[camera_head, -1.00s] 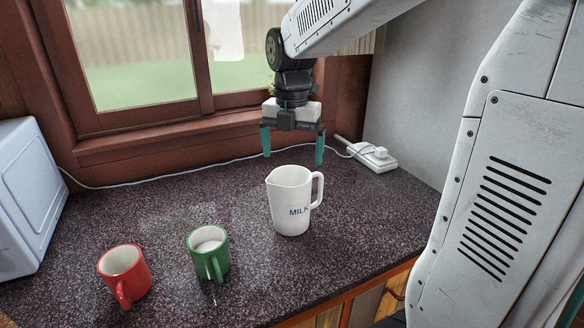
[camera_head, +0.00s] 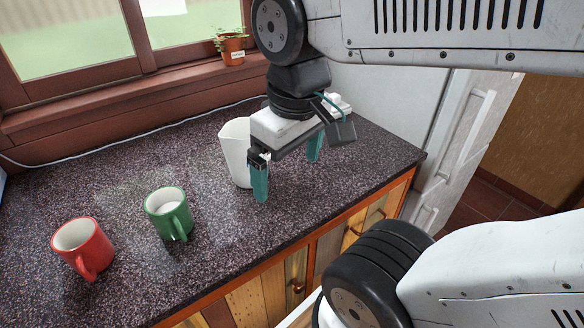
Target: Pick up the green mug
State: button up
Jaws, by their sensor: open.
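The green mug (camera_head: 167,215) stands upright on the dark speckled counter (camera_head: 200,262), its handle facing the front. Something pale shows inside it. My gripper (camera_head: 287,172) is to the right of the green mug and higher, pointing down with its two teal fingers apart and nothing between them that I can make out. It hides part of the white jug (camera_head: 235,160) behind it.
A red mug (camera_head: 82,250) stands left of the green mug, with a gap between them. The white jug stands to the green mug's right. A potted plant (camera_head: 231,46) sits on the windowsill. A white cable runs along the back. Wooden cupboards (camera_head: 270,290) are below the counter edge.

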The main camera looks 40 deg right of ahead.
aim_at(176, 224)
jog(key=z, duration=2.5)
jog(key=k, duration=1.6)
jog(key=u, duration=1.15)
